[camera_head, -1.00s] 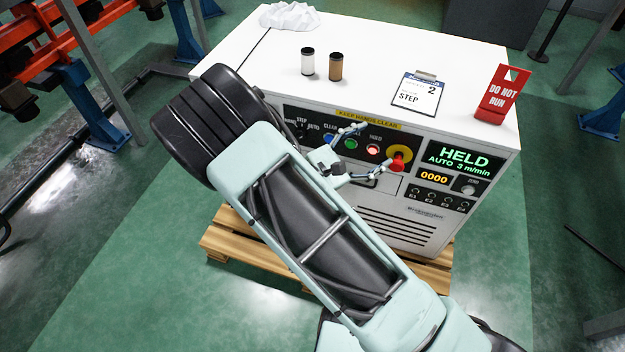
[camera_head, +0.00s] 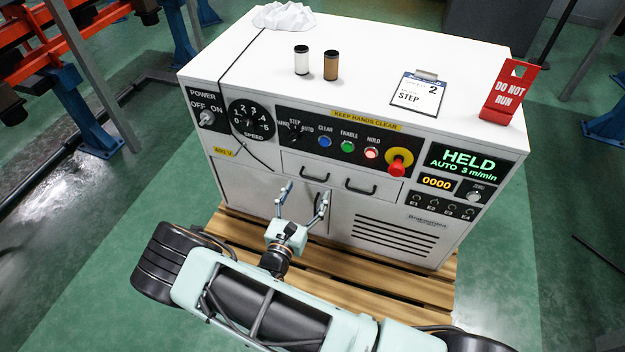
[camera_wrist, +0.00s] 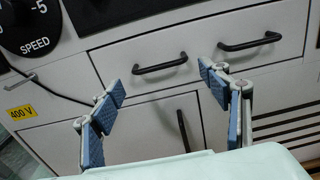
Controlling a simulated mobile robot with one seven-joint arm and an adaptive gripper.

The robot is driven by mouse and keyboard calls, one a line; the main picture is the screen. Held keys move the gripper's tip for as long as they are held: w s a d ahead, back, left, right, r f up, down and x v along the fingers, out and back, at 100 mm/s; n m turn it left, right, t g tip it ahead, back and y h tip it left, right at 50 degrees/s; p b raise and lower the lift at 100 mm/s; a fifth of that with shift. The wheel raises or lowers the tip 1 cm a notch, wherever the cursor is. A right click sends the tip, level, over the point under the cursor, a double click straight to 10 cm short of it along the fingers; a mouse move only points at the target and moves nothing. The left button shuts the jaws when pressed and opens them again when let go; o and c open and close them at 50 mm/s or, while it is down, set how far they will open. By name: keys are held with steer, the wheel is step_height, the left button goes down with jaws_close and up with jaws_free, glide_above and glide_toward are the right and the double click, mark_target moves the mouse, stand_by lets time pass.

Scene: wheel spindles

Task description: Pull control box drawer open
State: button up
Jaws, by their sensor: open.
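The white control box (camera_head: 350,215) stands on a wooden pallet. In the wrist view the left drawer handle (camera_wrist: 160,66) lies ahead, between and beyond the fingers, and the right drawer handle (camera_wrist: 250,43) is up and to the right. My gripper (camera_head: 304,196) is open and empty, its blue-padded fingers spread in front of the box below the drawer handles. It appears apart from the handles.
Below are a cabinet door with a vertical handle (camera_wrist: 183,130) and vent slots (camera_head: 395,236). The panel above has buttons, a red stop knob (camera_head: 398,166) and a HELD display (camera_head: 463,161). On top are two small canisters, a clipboard (camera_head: 417,92) and a red sign (camera_head: 508,88).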

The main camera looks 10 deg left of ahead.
mark_target(313, 178)
steer(key=w, duration=0.4)
steer(key=w+b, duration=0.1)
steer(key=w, duration=0.1)
steer(key=shift+d, duration=0.4)
steer(key=shift+c, duration=0.6)
